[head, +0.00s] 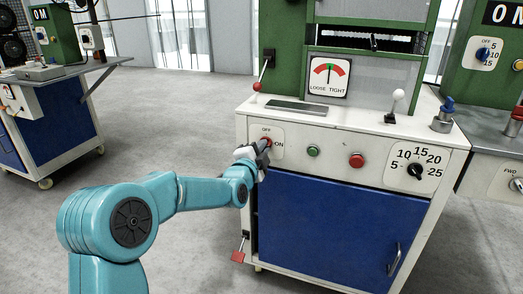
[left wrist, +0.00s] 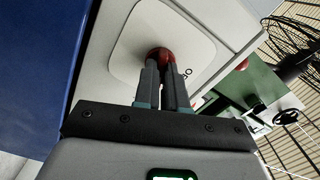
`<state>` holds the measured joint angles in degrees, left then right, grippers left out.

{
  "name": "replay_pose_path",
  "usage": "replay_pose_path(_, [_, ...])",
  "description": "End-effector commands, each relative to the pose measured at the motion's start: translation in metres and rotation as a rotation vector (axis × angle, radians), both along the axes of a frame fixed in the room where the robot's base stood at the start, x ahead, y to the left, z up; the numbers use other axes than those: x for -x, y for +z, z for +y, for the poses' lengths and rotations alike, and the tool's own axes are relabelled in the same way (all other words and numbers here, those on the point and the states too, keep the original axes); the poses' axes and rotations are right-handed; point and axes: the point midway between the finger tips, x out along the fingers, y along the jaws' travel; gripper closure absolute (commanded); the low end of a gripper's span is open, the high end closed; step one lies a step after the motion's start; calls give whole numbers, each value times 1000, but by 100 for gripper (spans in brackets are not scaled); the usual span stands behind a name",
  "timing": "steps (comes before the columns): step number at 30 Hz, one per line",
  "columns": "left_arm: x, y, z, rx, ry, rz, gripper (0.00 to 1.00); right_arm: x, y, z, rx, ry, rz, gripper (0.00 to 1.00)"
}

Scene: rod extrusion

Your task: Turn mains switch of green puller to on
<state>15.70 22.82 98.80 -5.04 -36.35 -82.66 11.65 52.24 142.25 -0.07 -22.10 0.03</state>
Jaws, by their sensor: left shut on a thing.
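The green puller (head: 347,65) stands at the right in the head view, on a white cabinet with a blue door. Its mains switch (head: 267,143) is a red knob on a white plate marked OFF and ON at the cabinet's upper left. My left gripper (head: 262,148) is shut on this knob. In the left wrist view the red knob (left wrist: 160,54) shows between and beyond the two dark fingertips (left wrist: 166,72), on the white plate. The fingers hide part of the knob, so its exact setting cannot be told. My right gripper is not in view.
To the right of the switch are a green button (head: 313,151), a red button (head: 357,160) and a numbered dial (head: 415,171). A red-balled lever (head: 258,86) stands above. Another machine adjoins at the right. A blue bench (head: 50,125) stands far left, with open floor between.

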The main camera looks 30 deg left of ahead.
Motion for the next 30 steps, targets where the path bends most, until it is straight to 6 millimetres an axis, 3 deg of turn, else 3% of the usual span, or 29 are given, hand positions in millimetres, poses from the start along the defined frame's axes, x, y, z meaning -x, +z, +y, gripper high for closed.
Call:
replay_pose_path(15, [0,-1,0,-331,-1,81,100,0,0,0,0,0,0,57])
replay_pose_path(30, [0,-1,0,-400,-1,98,100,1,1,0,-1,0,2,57])
